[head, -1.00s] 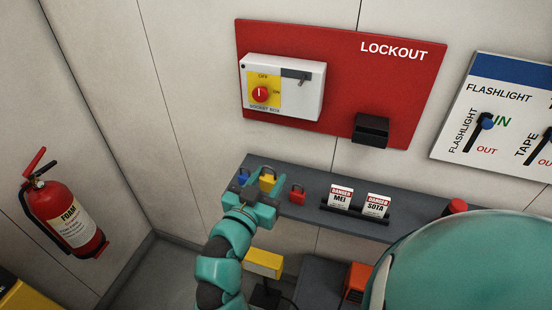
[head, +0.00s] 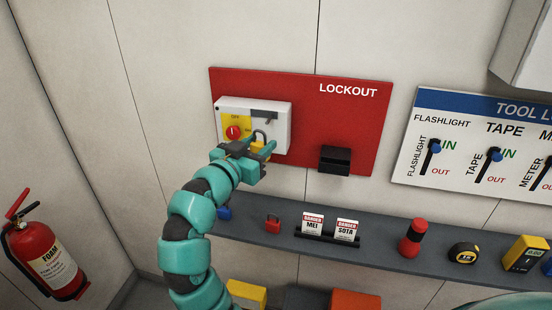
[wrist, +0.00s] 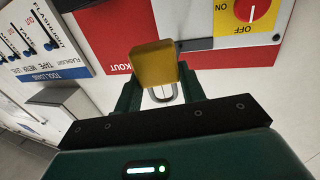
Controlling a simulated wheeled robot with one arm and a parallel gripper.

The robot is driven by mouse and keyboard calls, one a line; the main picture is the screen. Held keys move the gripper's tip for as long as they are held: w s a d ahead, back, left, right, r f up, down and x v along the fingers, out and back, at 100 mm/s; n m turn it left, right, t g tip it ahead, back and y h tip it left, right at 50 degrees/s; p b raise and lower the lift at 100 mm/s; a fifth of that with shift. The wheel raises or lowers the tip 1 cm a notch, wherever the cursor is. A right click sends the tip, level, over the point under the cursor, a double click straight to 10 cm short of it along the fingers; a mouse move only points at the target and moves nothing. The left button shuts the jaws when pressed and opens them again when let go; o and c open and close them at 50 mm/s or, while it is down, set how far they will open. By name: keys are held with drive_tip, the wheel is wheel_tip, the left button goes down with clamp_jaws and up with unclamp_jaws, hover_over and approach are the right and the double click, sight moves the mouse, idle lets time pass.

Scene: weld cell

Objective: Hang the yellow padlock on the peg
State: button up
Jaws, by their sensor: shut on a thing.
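The yellow padlock (wrist: 153,64) is between the fingers of my gripper (wrist: 160,90), which is shut on it. In the wrist view its body faces the camera and its grey shackle shows below it. In the head view the padlock (head: 257,146) is in my gripper (head: 258,155), in front of the lower right of the white switch box (head: 226,111), with its shackle up. The dark peg (head: 264,115) juts from the upper right of that box, a little above the shackle. The padlock appears apart from the peg; depth between them is hard to tell.
The red lockout board (head: 360,120) carries the box and a black holder (head: 335,160). The grey shelf (head: 385,256) below holds a red padlock (head: 272,224), a blue padlock (head: 224,212), danger tags (head: 313,223) and tools. A fire extinguisher (head: 45,258) stands at left.

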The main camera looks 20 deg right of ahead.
drive_tip(key=shift+a+r, duration=0.1)
drive_tip(key=shift+r, duration=0.25)
drive_tip(key=shift+w+f, duration=0.15)
drive_tip(key=shift+w, duration=0.35)
drive_tip(key=shift+w+d+p, duration=0.3)
drive_tip(key=shift+w+d, duration=0.05)
drive_tip(key=shift+d, duration=0.15)
drive_tip(key=shift+w+d+f+p, duration=0.1)
drive_tip(key=shift+w+d+p, duration=0.25)
drive_tip(key=shift+w+d, duration=0.4)
drive_tip(key=shift+w+d+f+p, duration=0.1)
drive_tip(key=shift+w+d+p, duration=0.25)
drive_tip(key=shift+w, duration=0.7)
drive_tip(key=shift+w+d+f+p, duration=0.1)
drive_tip(key=shift+w+d+p, duration=0.2)
drive_tip(key=shift+w+d, duration=0.5)
drive_tip(key=shift+w+a+f+b, duration=0.1)
drive_tip(key=shift+w+f+b, duration=0.1)
drive_tip(key=shift+b, duration=0.25)
drive_tip(key=shift+w+d+f+b, duration=0.2)
drive_tip(key=shift+w+f+b, duration=0.1)
drive_tip(key=shift+b, duration=0.35)
drive_tip(key=shift+w+b, duration=0.1)
drive_tip(key=shift+b, duration=0.25)
